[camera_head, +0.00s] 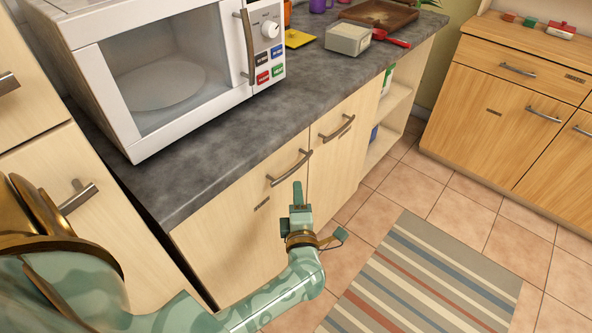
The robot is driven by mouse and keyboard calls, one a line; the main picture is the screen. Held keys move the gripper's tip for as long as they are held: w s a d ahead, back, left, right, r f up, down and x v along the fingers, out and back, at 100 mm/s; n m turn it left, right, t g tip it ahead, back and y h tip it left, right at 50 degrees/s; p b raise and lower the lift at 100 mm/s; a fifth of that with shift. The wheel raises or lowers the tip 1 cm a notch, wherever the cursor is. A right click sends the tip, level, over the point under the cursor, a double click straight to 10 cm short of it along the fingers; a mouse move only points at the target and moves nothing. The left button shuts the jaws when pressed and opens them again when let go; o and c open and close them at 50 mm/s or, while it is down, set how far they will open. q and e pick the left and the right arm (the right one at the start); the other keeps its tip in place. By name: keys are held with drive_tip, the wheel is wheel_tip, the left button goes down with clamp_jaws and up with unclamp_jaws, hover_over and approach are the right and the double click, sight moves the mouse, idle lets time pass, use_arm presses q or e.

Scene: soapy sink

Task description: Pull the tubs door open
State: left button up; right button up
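A pale wood cabinet door (235,245) stands shut under the grey counter. It has a metal bar handle (290,168) near its upper right corner and a small label plate (262,204) too small to read, so I cannot tell whether it is the tubs door. My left gripper (298,193) is in front of this door, just below its handle, with a finger pointing up toward the handle. I see no clear contact, and cannot tell how far apart the fingers are. My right gripper is out of view.
A narrower shut door (337,160) with its own handle (337,129) is to the right, then open shelves (388,120). A microwave (170,75) stands on the counter (240,150). A striped rug (425,280) lies on the open tiled floor. A wooden cabinet (495,120) stands at the right.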

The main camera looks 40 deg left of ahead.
sight(295, 170)
use_arm(q)
drive_tip(key=b+x, duration=0.2)
drive_tip(key=x, duration=0.6)
drive_tip(key=shift+w+a+f, duration=0.1)
drive_tip(key=shift+w+a, duration=0.15)
drive_tip(key=shift+w, duration=0.05)
drive_tip(key=shift+w+a, duration=0.3)
drive_tip(key=shift+w, duration=0.05)
drive_tip(key=shift+c, duration=0.3)
clamp_jaws()
